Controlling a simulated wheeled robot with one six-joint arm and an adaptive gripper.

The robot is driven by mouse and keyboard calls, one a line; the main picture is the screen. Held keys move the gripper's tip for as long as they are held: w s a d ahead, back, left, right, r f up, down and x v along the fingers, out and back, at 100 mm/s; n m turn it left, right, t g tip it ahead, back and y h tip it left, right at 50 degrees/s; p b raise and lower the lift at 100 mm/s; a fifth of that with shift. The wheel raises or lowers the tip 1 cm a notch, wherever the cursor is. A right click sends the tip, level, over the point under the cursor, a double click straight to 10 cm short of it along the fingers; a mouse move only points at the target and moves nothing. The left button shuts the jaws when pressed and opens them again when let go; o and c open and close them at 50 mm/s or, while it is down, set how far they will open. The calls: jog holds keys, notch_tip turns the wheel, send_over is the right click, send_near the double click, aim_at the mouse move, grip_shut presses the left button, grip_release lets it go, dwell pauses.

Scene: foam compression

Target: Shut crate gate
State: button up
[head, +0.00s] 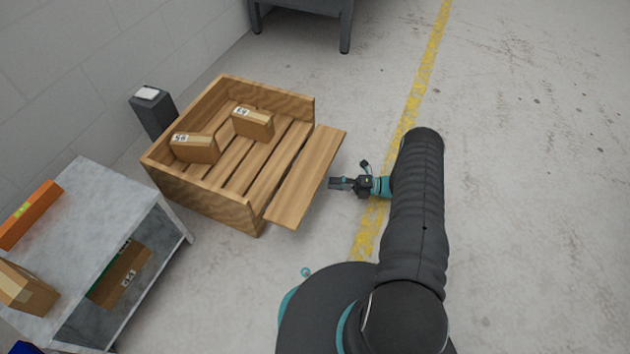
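A wooden crate (207,208) stands on the floor left of centre in the head view, with a slatted bottom and raised walls. Its gate (308,178), a flat wooden board, is on the crate's right side. The gate is swung outward and down, so that side is open. Two cardboard boxes, one (194,148) nearer the left wall and one (253,123) farther back, sit inside the crate. My gripper (333,184) is just right of the gate's outer edge and points left at it. It seems apart from the board. The fingers are too small to tell whether they are open.
A grey metal shelf unit (92,206) with an orange box (30,214) and a cardboard box (24,289) stands at lower left. A dark post (152,110) stands behind the crate near the wall. A yellow floor line (425,70) runs right of the crate; the floor beyond is clear.

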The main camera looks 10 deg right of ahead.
aim_at(315, 183)
jog(key=shift+f, duration=0.3)
jog(key=shift+a, duration=0.3)
jog(key=shift+p+x, duration=0.35)
jog(key=shift+x, duration=2.95)
jog(key=shift+w+r, duration=0.1)
jog(key=shift+w, duration=0.05)
grip_shut()
